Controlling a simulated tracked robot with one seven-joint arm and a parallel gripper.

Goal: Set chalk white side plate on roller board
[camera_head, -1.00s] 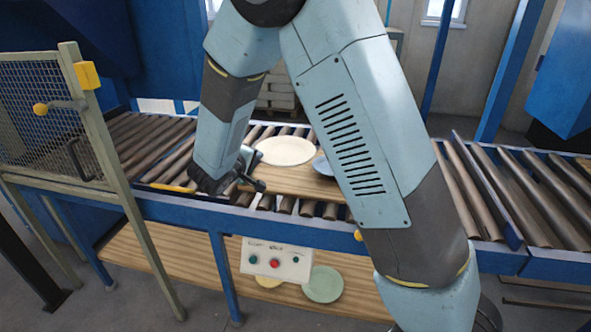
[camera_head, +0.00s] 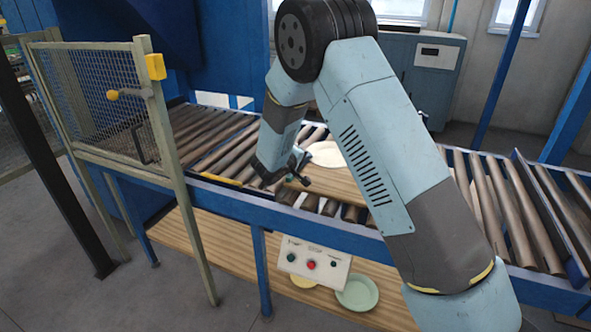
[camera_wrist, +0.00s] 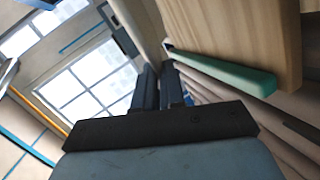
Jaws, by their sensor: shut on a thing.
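The chalk white side plate (camera_head: 325,154) lies roughly level at the wooden roller board (camera_head: 335,184), on the conveyor's middle stretch. My arm hides its right part. My gripper (camera_head: 300,176) is at the plate's near left side. In the wrist view, my gripper (camera_wrist: 161,72) is shut on the rim of the plate (camera_wrist: 139,25), which shows edge-on as a pale strip. The board (camera_wrist: 240,35) is close beside it in that view, with a teal strip along its edge. I cannot tell whether plate and board touch.
Rollers (camera_head: 210,140) run left and right of the board. A mesh gate (camera_head: 100,95) stands at the left. A control box (camera_head: 312,263) hangs in front. On the lower shelf (camera_head: 205,235) are a pale green plate (camera_head: 357,293) and a yellow plate (camera_head: 303,282).

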